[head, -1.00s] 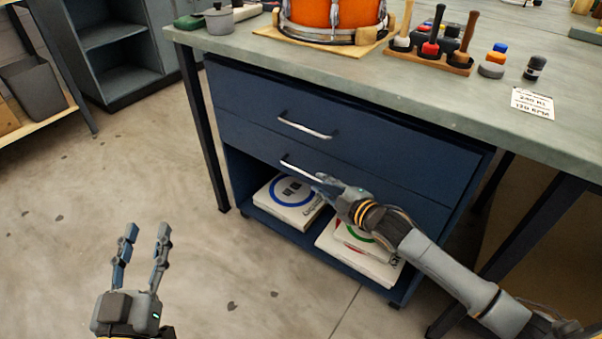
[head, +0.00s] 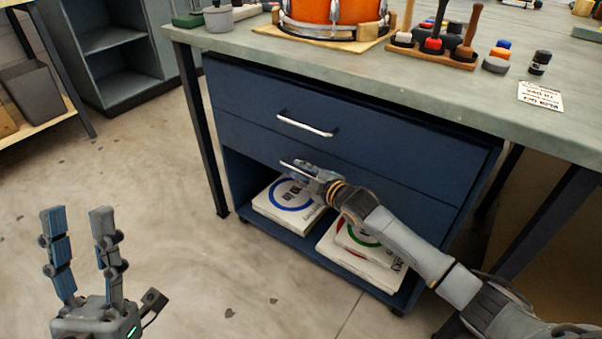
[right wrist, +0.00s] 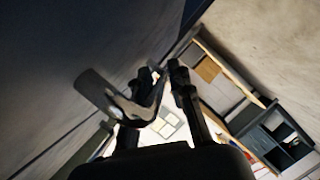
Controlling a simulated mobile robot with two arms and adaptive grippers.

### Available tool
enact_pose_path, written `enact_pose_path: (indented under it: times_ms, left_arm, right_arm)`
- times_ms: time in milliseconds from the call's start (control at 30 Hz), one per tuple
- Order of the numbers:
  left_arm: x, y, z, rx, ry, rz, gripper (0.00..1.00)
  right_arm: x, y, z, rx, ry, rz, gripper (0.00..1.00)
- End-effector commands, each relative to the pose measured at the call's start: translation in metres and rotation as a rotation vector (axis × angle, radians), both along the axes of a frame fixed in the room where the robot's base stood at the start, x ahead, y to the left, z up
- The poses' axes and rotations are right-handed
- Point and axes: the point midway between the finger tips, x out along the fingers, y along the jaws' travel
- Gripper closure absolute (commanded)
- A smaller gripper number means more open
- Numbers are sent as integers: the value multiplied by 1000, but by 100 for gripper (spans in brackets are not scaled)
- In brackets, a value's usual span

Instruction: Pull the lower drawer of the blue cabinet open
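The blue cabinet (head: 240,92) stands under the bench with two drawers above an open shelf. The lower drawer (head: 385,185) looks flush with the cabinet. In the right wrist view, a pale grey bar, apparently the handle (right wrist: 95,88), runs to the left finger of my right gripper (right wrist: 164,76). The fingertips are close together; whether they are closed on the bar is unclear. My left gripper (head: 78,215) is open and empty over the floor at lower left.
The upper drawer has a metal handle (head: 305,126). White boxes (head: 285,198) lie on the shelf below. The bench (head: 420,75) carries a drum (head: 330,12), mallets and jars. Black bench legs (head: 198,130) flank the cabinet. The floor in front is clear.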

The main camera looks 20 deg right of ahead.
Motion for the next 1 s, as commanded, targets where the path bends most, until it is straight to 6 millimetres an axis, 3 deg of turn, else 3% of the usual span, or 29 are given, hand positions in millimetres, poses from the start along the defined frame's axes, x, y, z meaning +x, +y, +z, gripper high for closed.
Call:
enact_pose_path:
  times_ms: [300, 400, 800, 1000]
  left_arm:
    - [-2, 0, 1, -5, -13, -1, 60]
    - [-2, 0, 1, -4, -12, -1, 60]
    - [-1, 0, 2, -1, -5, 0, 60]
    - [22, -4, -11, 42, 140, 8, 60]
  right_arm:
    - [1, 1, 0, 0, 0, 1, 79]
    - [1, 1, 0, 0, 0, 1, 100]
    - [0, 1, 0, 1, 0, 0, 100]
    - [-4, 7, 1, 3, 3, 0, 100]
